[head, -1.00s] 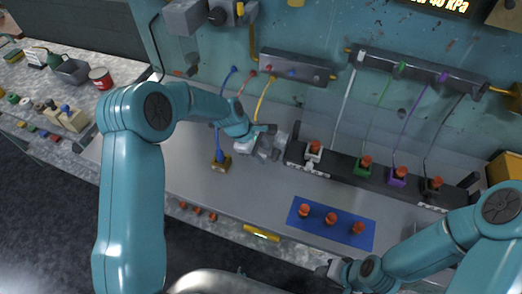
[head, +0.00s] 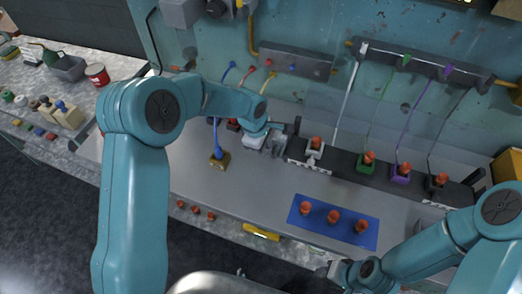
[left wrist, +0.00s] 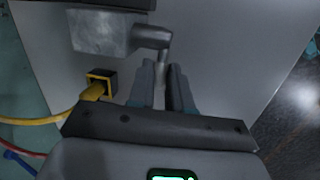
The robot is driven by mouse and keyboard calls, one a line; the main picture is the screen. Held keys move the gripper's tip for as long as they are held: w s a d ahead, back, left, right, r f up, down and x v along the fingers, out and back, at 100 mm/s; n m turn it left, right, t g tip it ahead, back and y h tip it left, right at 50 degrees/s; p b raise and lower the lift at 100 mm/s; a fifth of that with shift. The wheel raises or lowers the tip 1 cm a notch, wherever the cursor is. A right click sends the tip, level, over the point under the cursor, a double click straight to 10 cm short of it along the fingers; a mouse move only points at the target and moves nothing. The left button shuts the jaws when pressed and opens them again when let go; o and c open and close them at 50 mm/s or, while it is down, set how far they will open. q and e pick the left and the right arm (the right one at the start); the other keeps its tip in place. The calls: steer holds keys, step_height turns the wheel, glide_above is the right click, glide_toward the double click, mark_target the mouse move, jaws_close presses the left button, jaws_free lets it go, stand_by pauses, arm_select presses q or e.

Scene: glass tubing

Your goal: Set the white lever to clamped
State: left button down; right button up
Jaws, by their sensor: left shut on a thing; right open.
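A white fixture (head: 314,150) with an orange-red cap stands at the left end of the dark rail (head: 340,160). A separate white lever and its setting are too small to make out. My left gripper (head: 278,145) is left of this fixture, apart from it. In the left wrist view its fingers (left wrist: 163,92) are closed on the thin end of a grey bent rod (left wrist: 154,38), which joins a grey metal block (left wrist: 98,33). The fingers hide the rod's tip. My right gripper (head: 335,270) is open at the bench's front edge, with nothing visible in it.
Green (head: 366,163), purple (head: 401,173) and black (head: 436,182) fixtures follow along the rail, with hoses above. A blue mat (head: 320,238) holds three orange-red caps. The grey bench between is mostly clear.

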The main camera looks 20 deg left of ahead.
mark_target(269, 151)
arm_select(q)
steer(key=d+y+b, duration=0.1)
steer(key=y+b, duration=0.2)
steer(key=b, duration=0.2)
steer(key=d+y+b, duration=0.1)
steer(key=y+b, duration=0.1)
steer(key=b, duration=0.3)
steer(key=shift+d+y, duration=0.2)
steer(key=shift+y, duration=0.2)
steer(key=d+y+b, duration=0.1)
steer(key=y+b, duration=0.1)
steer(key=b, duration=0.1)
steer(key=d+m+y+b, duration=0.1)
steer(key=y+b, duration=0.2)
steer(key=shift+s+d+r+t, duration=0.15)
steer(key=shift+r+t, duration=0.05)
steer(key=shift+t, duration=0.1)
steer(key=shift+d+f+y+b, duration=0.1)
steer(key=shift+d+y+b, duration=0.25)
steer(key=shift+y+b, duration=0.55)
steer(key=shift+d+y+b, duration=0.3)
steer(key=shift+y+b, duration=0.45)
steer(key=shift+y, duration=0.25)
steer(key=shift+m, duration=0.3)
steer(key=c, duration=1.1)
jaws_free()
steer(key=shift+o, duration=0.2)
steer(key=shift+d+r, duration=0.1)
steer(key=shift+r, duration=0.15)
